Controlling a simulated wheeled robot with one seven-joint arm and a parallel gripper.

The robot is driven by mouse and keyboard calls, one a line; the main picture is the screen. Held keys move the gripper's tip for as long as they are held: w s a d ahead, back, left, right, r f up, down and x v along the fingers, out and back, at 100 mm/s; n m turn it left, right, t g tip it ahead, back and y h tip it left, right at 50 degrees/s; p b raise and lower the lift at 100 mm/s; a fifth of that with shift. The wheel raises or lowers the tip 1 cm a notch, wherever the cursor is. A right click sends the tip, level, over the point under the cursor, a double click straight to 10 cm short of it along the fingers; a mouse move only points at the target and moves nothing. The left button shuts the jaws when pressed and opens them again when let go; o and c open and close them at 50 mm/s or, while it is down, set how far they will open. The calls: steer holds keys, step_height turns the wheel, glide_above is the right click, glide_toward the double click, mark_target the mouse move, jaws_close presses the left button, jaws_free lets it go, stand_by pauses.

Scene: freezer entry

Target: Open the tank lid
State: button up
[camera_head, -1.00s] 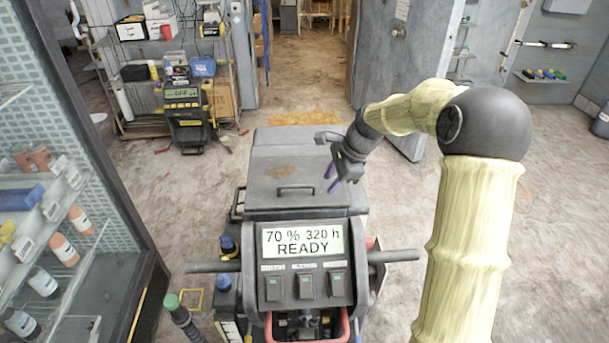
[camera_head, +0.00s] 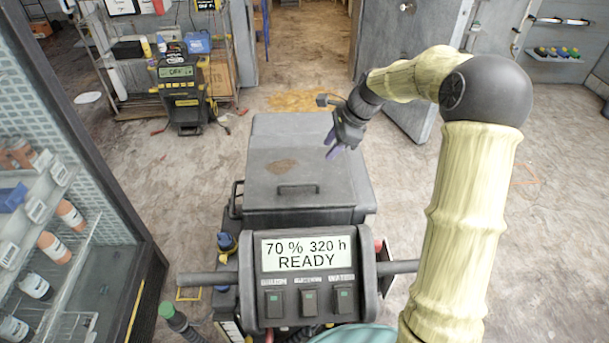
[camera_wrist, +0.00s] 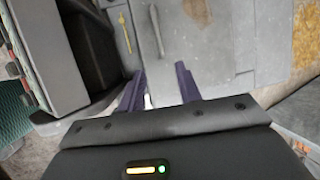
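The tank lid (camera_head: 325,155) is a flat dark grey cover on top of the floor-cleaning machine (camera_head: 315,285). It lies closed, with a brown stain and a raised bar handle (camera_head: 297,189) near its front edge. My gripper (camera_head: 333,148) is above the lid's right side, up and to the right of the handle and apart from it. In the wrist view its two purple fingers (camera_wrist: 160,88) are spread with an empty gap. The lid (camera_wrist: 215,50) and the thin handle (camera_wrist: 157,30) lie beyond the fingertips there.
The machine's panel (camera_head: 300,252) reads "70 % 320 h READY", with push bars at both sides. A glass-fronted shelf of bottles (camera_head: 35,285) stands close on the left. A charger unit (camera_head: 183,95) and a rack are behind. The floor on the right is mostly clear.

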steer(key=p, duration=0.4)
glide_toward(306, 185)
steer(key=x, duration=0.8)
steer(key=shift+w+a+r, duration=0.2)
steer(key=shift+w+a, duration=0.05)
steer(key=shift+a, duration=0.2)
jaws_close()
